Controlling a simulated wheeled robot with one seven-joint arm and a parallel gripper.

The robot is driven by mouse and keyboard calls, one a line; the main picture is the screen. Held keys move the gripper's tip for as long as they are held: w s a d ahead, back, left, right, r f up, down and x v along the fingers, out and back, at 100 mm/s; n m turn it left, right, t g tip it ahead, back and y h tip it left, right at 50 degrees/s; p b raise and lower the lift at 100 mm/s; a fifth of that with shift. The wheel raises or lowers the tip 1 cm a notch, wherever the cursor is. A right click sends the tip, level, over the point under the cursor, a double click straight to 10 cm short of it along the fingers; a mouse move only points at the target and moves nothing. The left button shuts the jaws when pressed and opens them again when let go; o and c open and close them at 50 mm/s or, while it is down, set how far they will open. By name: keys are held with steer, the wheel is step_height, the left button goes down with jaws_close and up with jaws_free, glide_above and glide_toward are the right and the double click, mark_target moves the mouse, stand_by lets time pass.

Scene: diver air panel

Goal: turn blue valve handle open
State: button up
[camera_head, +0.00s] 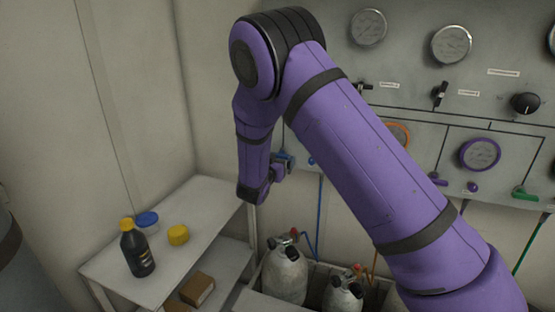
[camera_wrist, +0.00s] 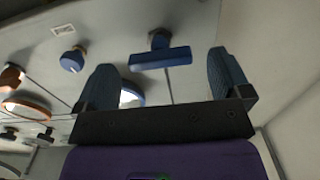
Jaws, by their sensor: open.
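The blue valve handle (camera_wrist: 160,58) is a flat blue bar on a dark stem on the panel. In the wrist view it lies nearly level in the picture, between and beyond the fingertips of my gripper (camera_wrist: 163,62). My gripper is open, with one dark blue finger on each side of the handle and visible gaps to both. I cannot tell how far the handle is in depth. In the head view my gripper (camera_head: 281,168) is at the panel's left end, partly hidden by my purple arm, and the handle cannot be told apart there.
A round blue knob (camera_wrist: 73,60) and a blue-rimmed gauge (camera_wrist: 132,96), partly behind a finger, are nearby. An orange-rimmed gauge (camera_wrist: 26,109) is further left. Below are gas cylinders (camera_head: 286,272) and a white shelf (camera_head: 195,214) with a dark bottle (camera_head: 137,253).

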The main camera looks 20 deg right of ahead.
steer(key=shift+w+d, duration=0.45)
steer(key=shift+w, duration=0.1)
steer(key=c, duration=0.9)
steer(key=shift+c, duration=0.2)
